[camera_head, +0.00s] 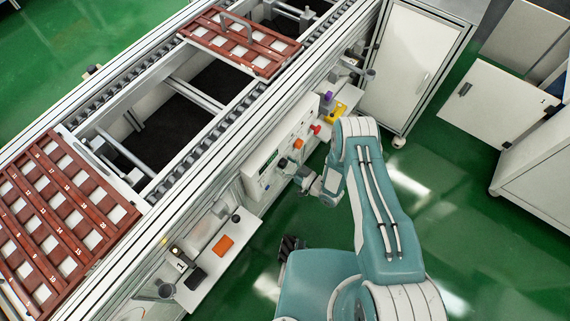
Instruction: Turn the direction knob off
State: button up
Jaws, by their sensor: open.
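The white control panel (256,163) is fixed to the near side of the conveyor frame. A red button (316,129) and an orange button (298,143) stick out from its face. A small dark round part (283,162) sits on the panel beside my gripper; I cannot tell whether it is the direction knob or which way it points. My gripper (288,170) is open, small in view, with its fingers close to the lower panel face. I cannot tell whether it touches anything. My wrist hides part of the area below the panel.
Red-brown slotted trays (92,197) lie on the conveyor (152,194). A side shelf (200,283) holds an orange block (223,245). A yellow item (338,109) and a purple item (328,96) stand beyond the panel. A white cabinet (405,70) is at upper right. Green floor is open at right.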

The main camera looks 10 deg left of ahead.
jog(key=c, duration=1.1)
jog(key=shift+c, duration=0.2)
jog(key=shift+n, duration=0.4)
jog(key=n, duration=0.3)
jog(key=shift+w+n, duration=0.1)
jog(key=shift+n, duration=2.4)
jog(key=o, duration=1.1)
jog(key=shift+a, duration=0.1)
